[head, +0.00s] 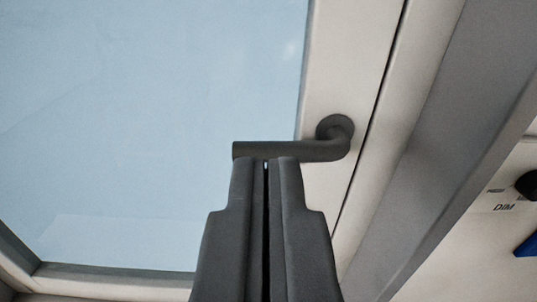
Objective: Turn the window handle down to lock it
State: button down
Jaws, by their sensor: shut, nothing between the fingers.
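The dark grey window handle (310,151) sits on the pale window frame in the head view. Its round base (334,128) is at the right, and its lever points left, roughly level in the picture, over the glass. My gripper (266,163) is shut and empty. Its fingertips are right at the lower edge of the lever, near the middle of its length. They overlap the lever's edge in the picture; I cannot tell whether they touch it. The window (150,110) appears tilted in the view.
The pale window frame (349,60) runs down the right of the glass, with a dark seam beside it. A grey post (440,170) stands further right. At the right edge are a panel marked "DIM" with a black knob (529,185) and a blue thing (527,246), partly cut off.

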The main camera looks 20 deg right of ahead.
send_over(289, 142)
jog(key=s+a, duration=0.3)
jog(key=s, duration=0.1)
jog(key=shift+w+d+f, duration=0.1)
jog(key=shift+w+f, duration=0.15)
jog(key=shift+f, duration=0.5)
jog(key=shift+w+f, duration=0.25)
jog(key=shift+f, duration=0.5)
jog(key=shift+w+d+f, duration=0.1)
jog(key=shift+w+f, duration=0.15)
jog(key=shift+f, duration=0.5)
